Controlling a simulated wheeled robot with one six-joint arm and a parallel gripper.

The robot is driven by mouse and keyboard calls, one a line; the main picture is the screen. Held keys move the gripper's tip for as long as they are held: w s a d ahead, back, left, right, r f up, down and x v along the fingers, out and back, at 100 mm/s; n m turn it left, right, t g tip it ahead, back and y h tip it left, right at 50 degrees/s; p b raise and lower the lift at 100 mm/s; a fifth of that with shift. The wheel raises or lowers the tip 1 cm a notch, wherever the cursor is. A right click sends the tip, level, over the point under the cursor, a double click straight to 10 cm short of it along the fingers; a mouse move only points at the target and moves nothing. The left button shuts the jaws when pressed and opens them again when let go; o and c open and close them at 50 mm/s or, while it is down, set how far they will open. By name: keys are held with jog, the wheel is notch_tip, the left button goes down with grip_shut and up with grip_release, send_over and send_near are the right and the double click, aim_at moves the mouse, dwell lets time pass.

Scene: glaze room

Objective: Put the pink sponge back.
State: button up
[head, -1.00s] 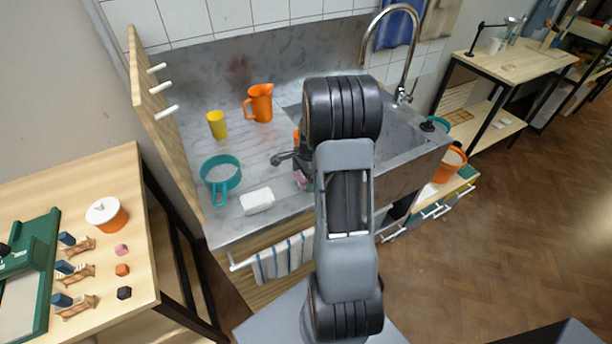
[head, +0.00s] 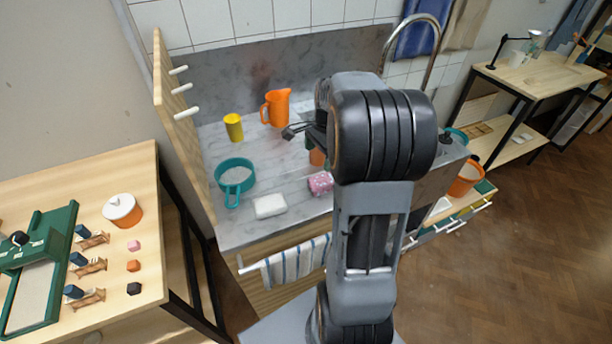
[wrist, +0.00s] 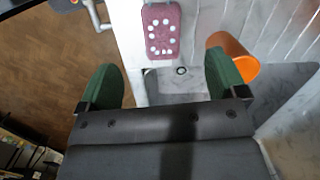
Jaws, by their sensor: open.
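The pink sponge (head: 320,183), with pale dots on it, lies on the grey sink counter (head: 285,185), to the right of a white block. In the wrist view the sponge (wrist: 161,30) is upper middle, beyond the fingertips. My gripper (wrist: 165,82) is open, with its two green fingers apart and nothing between them. In the head view my arm hides most of the gripper and much of the basin.
An orange cup (wrist: 232,57) is close by the right finger. The counter also holds a white block (head: 270,206), a teal strainer (head: 234,172), a yellow cup (head: 233,127) and an orange jug (head: 277,107). A pegged board (head: 182,140) stands at the left.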

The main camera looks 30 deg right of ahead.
jog(key=s+a+r+n+t, duration=0.2)
jog(key=s+a+n, duration=0.4)
jog(key=a+n, duration=0.3)
jog(key=s+a+r+n+t+h, duration=0.1)
jog(key=s+a+r+n, duration=0.1)
jog(key=s+a+n, duration=0.4)
jog(key=shift+a+r+n+t, duration=0.35)
jog(key=shift+a+n+t, duration=0.05)
jog(key=shift+a+n, duration=1.35)
